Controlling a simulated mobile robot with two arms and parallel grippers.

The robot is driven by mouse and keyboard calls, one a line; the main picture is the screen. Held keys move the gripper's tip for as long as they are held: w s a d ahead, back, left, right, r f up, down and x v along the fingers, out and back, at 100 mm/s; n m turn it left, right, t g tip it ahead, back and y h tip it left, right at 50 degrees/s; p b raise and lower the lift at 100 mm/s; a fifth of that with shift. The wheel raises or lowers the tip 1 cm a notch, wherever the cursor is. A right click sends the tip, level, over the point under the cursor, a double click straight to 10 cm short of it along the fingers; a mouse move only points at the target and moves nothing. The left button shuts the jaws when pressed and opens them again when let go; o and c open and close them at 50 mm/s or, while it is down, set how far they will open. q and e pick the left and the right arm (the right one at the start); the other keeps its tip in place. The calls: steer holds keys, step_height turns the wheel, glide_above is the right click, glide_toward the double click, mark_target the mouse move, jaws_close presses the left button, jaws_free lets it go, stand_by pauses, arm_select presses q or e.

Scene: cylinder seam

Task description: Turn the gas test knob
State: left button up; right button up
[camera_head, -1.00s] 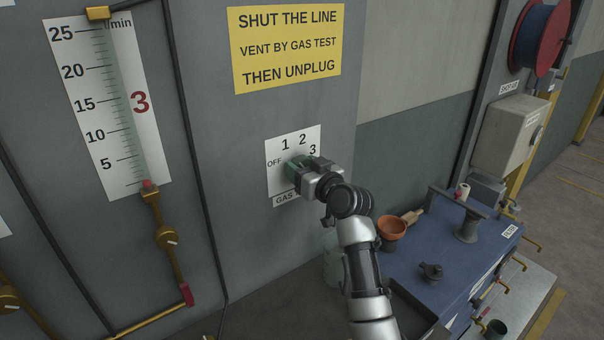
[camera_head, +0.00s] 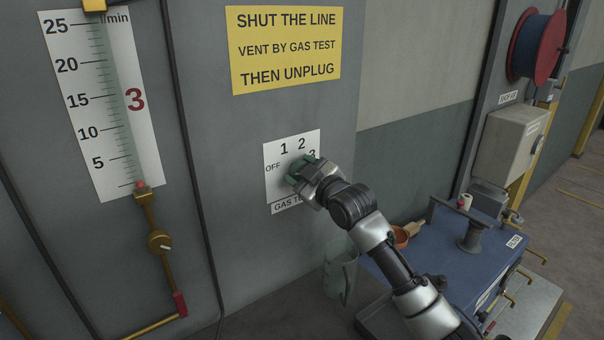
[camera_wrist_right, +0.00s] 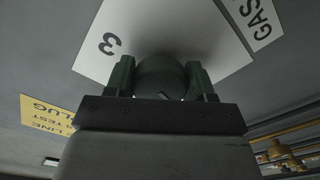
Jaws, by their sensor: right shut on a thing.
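In the head view the knob is mostly hidden by my right gripper (camera_head: 301,169). The right wrist view shows my right gripper (camera_wrist_right: 161,80) shut on the knob, one green finger on each side. The knob's pointer position is hard to tell. My left gripper is not in view.
A yellow sign (camera_head: 284,48) hangs above the plate. A flow scale (camera_head: 100,100) with a red float near its bottom is at left.

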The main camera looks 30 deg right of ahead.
stand_by(0.5)
steer(key=o, duration=0.9)
steer(key=shift+o, duration=0.2)
steer(key=shift+s+f, duration=0.1)
steer(key=shift+s, duration=0.15)
steer(key=s+d+b, duration=0.1)
steer(key=s+b, duration=0.2)
steer(key=s, duration=0.7)
steer(key=shift+d+b, duration=0.25)
steer(key=shift+b, duration=0.05)
